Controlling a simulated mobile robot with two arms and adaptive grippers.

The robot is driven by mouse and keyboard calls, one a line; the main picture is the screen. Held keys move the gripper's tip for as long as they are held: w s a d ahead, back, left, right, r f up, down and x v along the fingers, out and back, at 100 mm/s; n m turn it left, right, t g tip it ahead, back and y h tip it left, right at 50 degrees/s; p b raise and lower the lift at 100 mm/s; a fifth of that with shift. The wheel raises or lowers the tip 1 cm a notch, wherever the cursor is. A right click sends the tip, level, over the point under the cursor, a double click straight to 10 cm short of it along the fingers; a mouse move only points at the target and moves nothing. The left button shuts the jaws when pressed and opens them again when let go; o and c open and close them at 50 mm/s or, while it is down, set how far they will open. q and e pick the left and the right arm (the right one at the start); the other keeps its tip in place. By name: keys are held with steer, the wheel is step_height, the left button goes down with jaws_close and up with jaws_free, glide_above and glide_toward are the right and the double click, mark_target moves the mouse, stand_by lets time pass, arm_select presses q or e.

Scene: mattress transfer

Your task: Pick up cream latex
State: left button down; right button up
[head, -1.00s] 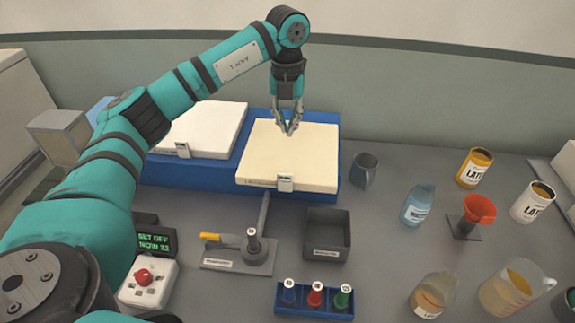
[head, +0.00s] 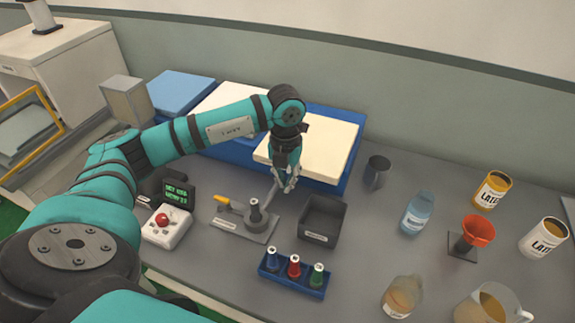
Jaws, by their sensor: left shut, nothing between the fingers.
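Two cans with dark "LATE…" lettering stand upright at the right of the bench: a white-cream can (head: 543,238) at the far right, and a yellow-orange can (head: 491,190) left of and behind it. Which one is named cream latex cannot be read; the paler can fits the colour. My left gripper (head: 287,188) points down, shut and empty. It is in front of the cream slab (head: 335,140) on the blue base, far left of both cans. My right gripper is not in view.
Between gripper and cans are a grey mug (head: 376,172), a blue bottle (head: 419,212) and an orange funnel (head: 478,231) on a stand. A black bin (head: 323,220) and blue rack (head: 293,275) of small bottles lie nearer. A pitcher (head: 490,306) is at the front right.

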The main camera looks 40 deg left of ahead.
arm_select(q)
steer(key=w+a+f, duration=0.1)
steer(key=w+f, duration=0.3)
steer(key=w, duration=0.1)
steer(key=shift+w+a+f+p, duration=0.15)
steer(key=shift+w+a+p, duration=0.2)
steer(key=shift+p, duration=0.1)
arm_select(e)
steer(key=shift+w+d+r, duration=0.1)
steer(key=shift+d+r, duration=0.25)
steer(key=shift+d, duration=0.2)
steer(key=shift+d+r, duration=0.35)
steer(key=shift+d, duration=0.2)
